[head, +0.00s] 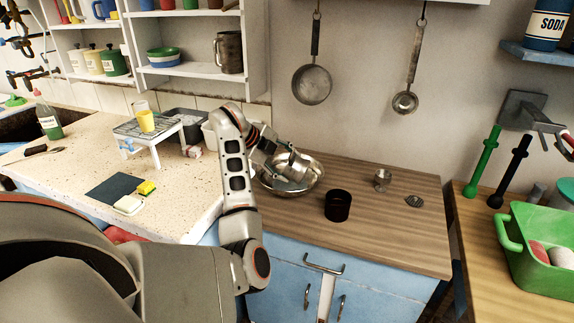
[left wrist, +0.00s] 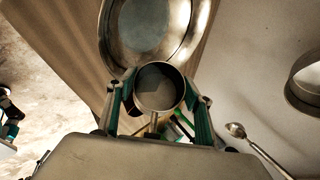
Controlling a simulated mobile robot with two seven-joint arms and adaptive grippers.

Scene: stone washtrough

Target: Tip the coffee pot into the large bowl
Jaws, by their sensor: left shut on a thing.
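The large metal bowl (head: 312,188) stands on the wooden counter, at the middle of the head view. Its shiny inside fills the top of the left wrist view (left wrist: 150,28). My left gripper (head: 277,160) is over the bowl's left and back part. It is shut on the metal coffee pot (head: 297,168), which appears tilted over the bowl. In the left wrist view the pot (left wrist: 159,88) sits between the two fingers, with its round open end showing. I cannot tell what is inside it. The arm hides part of the bowl's left side. My right gripper is not in view.
A dark cup (head: 338,206) stands right of the bowl. A small metal cup (head: 382,179) and a flat metal piece (head: 414,201) lie farther right. A pan (head: 312,84) and a ladle (head: 405,102) hang on the wall behind. The counter's front right is clear.

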